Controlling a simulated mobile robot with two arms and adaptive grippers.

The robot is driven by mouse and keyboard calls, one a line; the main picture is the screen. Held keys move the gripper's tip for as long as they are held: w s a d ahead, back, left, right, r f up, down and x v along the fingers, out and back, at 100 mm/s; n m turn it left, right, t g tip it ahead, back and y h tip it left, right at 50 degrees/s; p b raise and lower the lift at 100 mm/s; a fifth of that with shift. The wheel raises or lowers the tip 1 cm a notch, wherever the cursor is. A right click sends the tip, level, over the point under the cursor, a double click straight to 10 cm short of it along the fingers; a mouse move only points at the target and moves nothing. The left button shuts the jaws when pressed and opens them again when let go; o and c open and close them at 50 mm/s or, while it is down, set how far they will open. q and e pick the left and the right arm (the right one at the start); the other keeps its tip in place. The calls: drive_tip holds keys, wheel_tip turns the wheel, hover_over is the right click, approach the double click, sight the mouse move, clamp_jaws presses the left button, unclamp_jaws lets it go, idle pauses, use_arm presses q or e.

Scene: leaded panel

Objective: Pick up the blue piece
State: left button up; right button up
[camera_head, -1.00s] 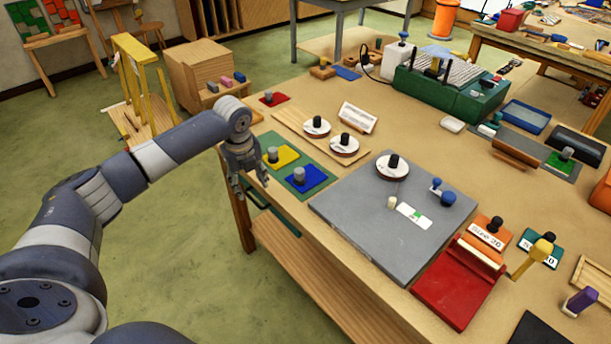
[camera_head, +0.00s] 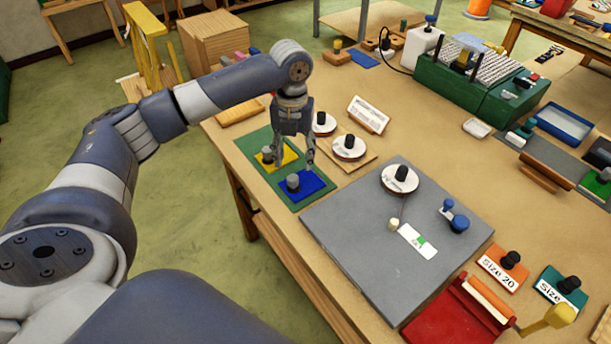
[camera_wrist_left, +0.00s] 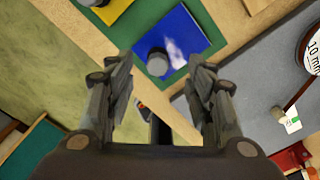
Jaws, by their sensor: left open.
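The blue piece (camera_head: 312,184) is a flat blue square with a grey knob (camera_head: 292,183) on it. It lies on the green mat (camera_head: 284,198), beside a yellow piece (camera_head: 289,156) with a similar knob. My left gripper (camera_head: 294,165) is open and empty, pointing down above the mat, close to the blue and yellow pieces. In the left wrist view the blue piece (camera_wrist_left: 187,40) and its knob (camera_wrist_left: 157,62) show beyond the fingers (camera_wrist_left: 160,105), a little ahead of the gap between them. My right gripper is not in view.
A grey slab (camera_head: 370,255) lies right of the mat. White round discs (camera_head: 348,148) with black knobs and a small sign (camera_head: 368,114) stand behind. A red tray (camera_head: 450,320) is at the front right. The table's front edge runs close to the mat.

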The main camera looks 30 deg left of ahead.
sight(293, 177)
use_arm(q)
drive_tip(key=f, duration=0.1)
drive_tip(key=s+f, duration=0.1)
drive_tip(key=shift+f, duration=0.4)
drive_tip(key=shift+f+p, duration=0.25)
drive_tip(key=shift+p, duration=0.1)
wheel_tip(293, 177, down, 5)
drive_tip(key=shift+s+r+p, duration=0.1)
drive_tip(key=shift+p, duration=0.85)
drive_tip(key=c, duration=1.1)
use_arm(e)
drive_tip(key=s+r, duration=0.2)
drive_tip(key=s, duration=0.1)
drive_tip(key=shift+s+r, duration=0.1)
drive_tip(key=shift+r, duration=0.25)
